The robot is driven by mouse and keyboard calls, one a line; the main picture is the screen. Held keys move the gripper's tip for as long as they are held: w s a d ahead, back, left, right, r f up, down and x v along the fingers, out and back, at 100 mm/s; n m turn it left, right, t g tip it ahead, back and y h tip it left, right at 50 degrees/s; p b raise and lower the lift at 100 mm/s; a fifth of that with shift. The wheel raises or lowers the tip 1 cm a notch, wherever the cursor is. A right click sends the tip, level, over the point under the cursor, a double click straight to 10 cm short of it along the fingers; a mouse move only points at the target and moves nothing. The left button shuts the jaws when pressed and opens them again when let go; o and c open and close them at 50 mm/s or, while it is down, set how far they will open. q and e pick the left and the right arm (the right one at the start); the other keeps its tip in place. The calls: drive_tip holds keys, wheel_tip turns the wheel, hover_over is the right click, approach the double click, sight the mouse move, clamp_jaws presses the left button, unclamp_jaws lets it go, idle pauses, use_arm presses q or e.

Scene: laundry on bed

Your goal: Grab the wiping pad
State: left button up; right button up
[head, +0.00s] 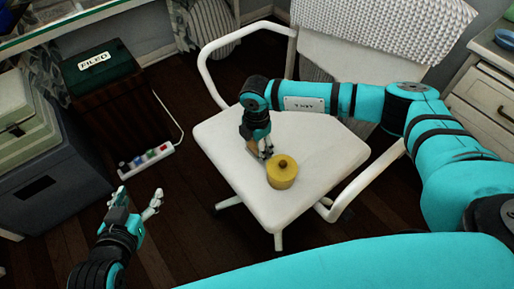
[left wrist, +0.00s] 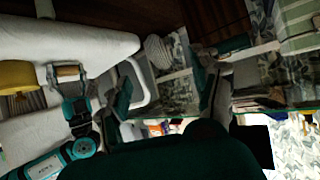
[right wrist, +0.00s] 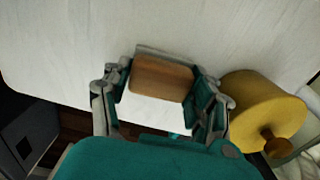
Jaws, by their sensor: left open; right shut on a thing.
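The wiping pad, a wood-brown block with a pale grey edge, is between the fingers of my right gripper, at the white chair seat; it shows in the right wrist view (right wrist: 162,79) and in the left wrist view (left wrist: 68,73). My right gripper (head: 263,152) is shut on it, one finger at each side; the fingers also frame it in the right wrist view (right wrist: 160,90). In the head view the gripper partly hides the pad. I cannot tell whether the pad touches the seat. My left gripper (head: 138,203) is open and empty, left of the chair above the floor.
A round yellow object with a brown knob (head: 282,174) stands on the chair seat (head: 225,150), right beside my right gripper. White armrests (head: 203,65) flank the seat. A power strip (head: 146,160), a dark green box (head: 98,68) and grey bins (head: 50,185) are at the left.

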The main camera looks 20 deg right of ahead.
drive_tip(key=c, duration=0.3)
